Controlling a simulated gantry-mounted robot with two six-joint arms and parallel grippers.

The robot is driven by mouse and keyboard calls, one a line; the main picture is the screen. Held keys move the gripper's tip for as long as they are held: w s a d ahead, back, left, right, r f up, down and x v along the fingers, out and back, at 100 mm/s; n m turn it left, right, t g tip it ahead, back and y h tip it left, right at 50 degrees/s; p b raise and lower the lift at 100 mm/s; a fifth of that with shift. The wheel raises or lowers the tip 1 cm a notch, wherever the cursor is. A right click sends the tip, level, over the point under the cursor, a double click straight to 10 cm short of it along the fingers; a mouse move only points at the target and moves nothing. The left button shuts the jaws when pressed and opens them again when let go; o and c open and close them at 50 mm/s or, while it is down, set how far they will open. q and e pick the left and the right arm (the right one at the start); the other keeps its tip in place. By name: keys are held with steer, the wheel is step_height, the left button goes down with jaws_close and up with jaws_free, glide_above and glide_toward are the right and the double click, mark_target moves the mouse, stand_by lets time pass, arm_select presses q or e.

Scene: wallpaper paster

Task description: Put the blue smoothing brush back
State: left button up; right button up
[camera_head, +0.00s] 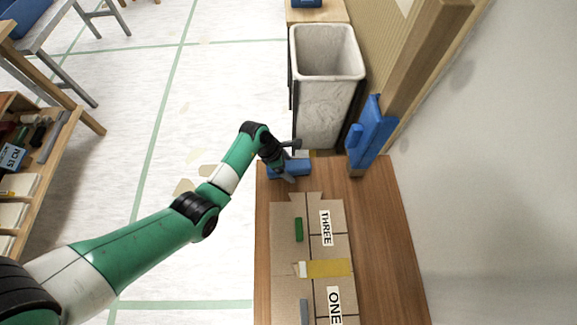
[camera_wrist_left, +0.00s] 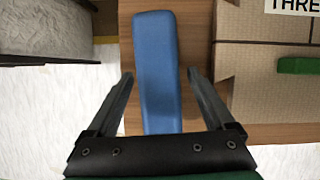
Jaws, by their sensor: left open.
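The blue smoothing brush (camera_head: 301,168) lies flat near the far left edge of the wooden table (camera_head: 380,220). It also shows in the left wrist view as a long blue bar (camera_wrist_left: 157,60). My left gripper (camera_head: 289,163) is just above the brush and hides part of it. In the left wrist view the gripper (camera_wrist_left: 160,75) is open, with one finger on each side of the brush and visible space around it. A cardboard organiser (camera_head: 285,258) with labels THREE and ONE lies on the table nearer to me. My right gripper is not in view.
In the organiser are a green block (camera_head: 299,229), a yellow-and-white piece (camera_head: 328,268) and a grey-blue piece (camera_head: 304,312). A tall grey bin (camera_head: 325,110) stands beyond the table. A blue bracket (camera_head: 371,135) is on the wooden post at right. The table's right side is bare.

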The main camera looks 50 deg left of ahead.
arm_select(q)
steer(key=shift+f+b, duration=0.2)
steer(key=shift+b, duration=0.35)
steer(key=p+v, duration=0.9)
steer(key=v, duration=0.2)
steer(key=shift+a+r, duration=0.2)
steer(key=shift+r, duration=0.15)
steer(key=shift+w, duration=0.1)
